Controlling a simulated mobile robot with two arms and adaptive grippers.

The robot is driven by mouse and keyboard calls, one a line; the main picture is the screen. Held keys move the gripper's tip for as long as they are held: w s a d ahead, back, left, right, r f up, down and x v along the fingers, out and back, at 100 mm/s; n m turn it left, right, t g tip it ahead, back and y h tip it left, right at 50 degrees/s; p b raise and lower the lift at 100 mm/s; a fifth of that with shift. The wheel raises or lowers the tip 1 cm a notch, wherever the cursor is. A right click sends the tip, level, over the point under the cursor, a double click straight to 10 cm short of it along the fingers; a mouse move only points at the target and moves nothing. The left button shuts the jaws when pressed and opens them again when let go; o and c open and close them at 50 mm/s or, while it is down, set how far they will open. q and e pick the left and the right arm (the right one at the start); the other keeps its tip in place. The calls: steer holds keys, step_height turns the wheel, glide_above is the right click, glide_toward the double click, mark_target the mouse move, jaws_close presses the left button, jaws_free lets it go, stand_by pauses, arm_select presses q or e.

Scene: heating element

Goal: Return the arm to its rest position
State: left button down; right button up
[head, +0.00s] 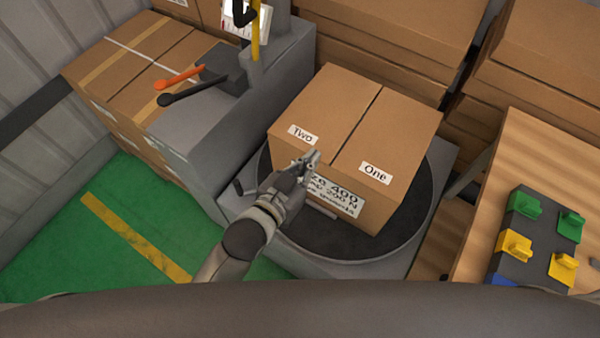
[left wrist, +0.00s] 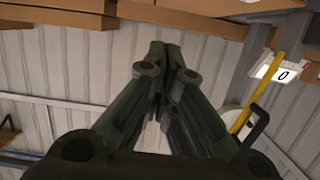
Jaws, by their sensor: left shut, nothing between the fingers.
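My left gripper (head: 311,159) is shut and empty. In the head view it is raised in front of the near face of a closed cardboard box (head: 345,112); I cannot tell whether it touches the box. In the left wrist view its fingers (left wrist: 172,62) meet, with a ribbed metal wall behind them. My left arm comes in from the lower left. The box carries labels "Two" and "One" and a larger printed label, partly hidden by the gripper. My right gripper is not in view.
The box stands on a round dark turntable (head: 340,242). A grey machine with an orange lever (head: 180,78) and a black lever (head: 193,92) stands left. A wooden table (head: 525,150) with green and yellow clips is at right. Cardboard boxes line the back. The green floor (head: 60,245) at left is clear.

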arm_select(q)
steer(key=s+a+f+n+g+y, duration=0.1)
steer(key=s+a+f+g+y, duration=0.3)
steer(key=f, duration=0.7)
steer(key=s+a+f+t+h, duration=0.15)
steer(key=a+f, duration=0.35)
steer(key=f, duration=0.5)
steer(key=s+a+f+n+g+y, duration=0.1)
steer(key=s+a+f+g+y, duration=0.3)
steer(key=f, duration=0.7)
steer(key=s+a+f+n+g, duration=0.1)
steer(key=s+a+f, duration=0.3)
steer(key=s+f, duration=0.2)
steer(key=s+a+f+g+y, duration=0.1)
steer(key=s+a+f, duration=0.3)
steer(key=s, duration=0.7)
steer(key=s+a+f+n+g+b, duration=0.1)
steer(key=s+a+f+g, duration=0.2)
steer(key=s+a+f, duration=0.2)
steer(key=s+f, duration=0.2)
steer(key=s, duration=0.1)
steer(key=shift+s+f+n+y, duration=0.3)
steer(key=shift+f+y, duration=0.05)
